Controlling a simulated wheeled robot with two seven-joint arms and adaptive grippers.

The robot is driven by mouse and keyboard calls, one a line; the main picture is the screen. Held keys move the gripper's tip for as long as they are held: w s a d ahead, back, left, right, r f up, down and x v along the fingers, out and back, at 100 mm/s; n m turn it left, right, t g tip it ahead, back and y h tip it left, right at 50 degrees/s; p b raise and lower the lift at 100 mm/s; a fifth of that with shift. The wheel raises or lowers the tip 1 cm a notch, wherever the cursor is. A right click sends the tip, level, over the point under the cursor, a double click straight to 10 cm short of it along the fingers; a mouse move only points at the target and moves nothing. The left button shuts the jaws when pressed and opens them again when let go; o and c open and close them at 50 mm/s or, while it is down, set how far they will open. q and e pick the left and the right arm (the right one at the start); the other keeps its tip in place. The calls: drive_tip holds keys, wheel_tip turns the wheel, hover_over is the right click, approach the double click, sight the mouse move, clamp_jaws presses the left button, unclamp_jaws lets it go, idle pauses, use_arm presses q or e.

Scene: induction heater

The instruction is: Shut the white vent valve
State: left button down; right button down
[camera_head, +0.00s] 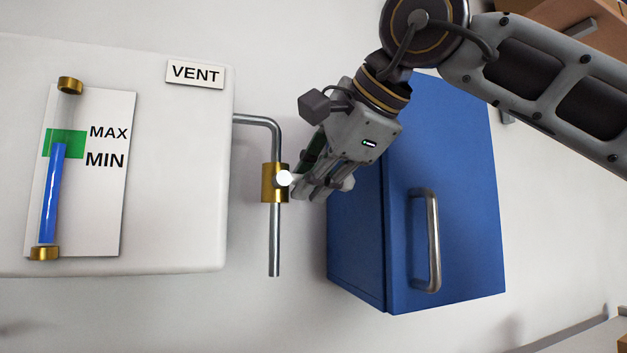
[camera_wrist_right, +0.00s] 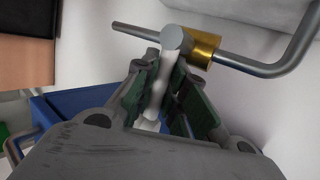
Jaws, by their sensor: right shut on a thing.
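The white vent valve handle (camera_head: 284,178) sits on a brass valve body (camera_head: 268,190) on a bent metal pipe (camera_head: 274,240). The pipe comes out of the right side of the white tank (camera_head: 190,220), below the VENT label (camera_head: 195,73). My right gripper (camera_head: 300,188) is at the handle, to the right of the brass body. In the right wrist view the white handle (camera_wrist_right: 158,95) lies between the green-padded fingers (camera_wrist_right: 162,98), its round end at the brass body (camera_wrist_right: 202,48). The fingers are shut on it. My left gripper is not in view.
A blue cabinet (camera_head: 445,140) with a metal handle (camera_head: 432,240) is on the wall, right of and behind my right gripper. A level gauge (camera_head: 50,190) with blue liquid and MAX and MIN marks is on the tank. The space below the pipe is clear.

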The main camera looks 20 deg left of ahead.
drive_tip(key=c, duration=1.5)
unclamp_jaws()
drive_tip(key=shift+o, duration=0.2)
drive_tip(key=shift+r, duration=0.1)
drive_tip(key=v, duration=1.2)
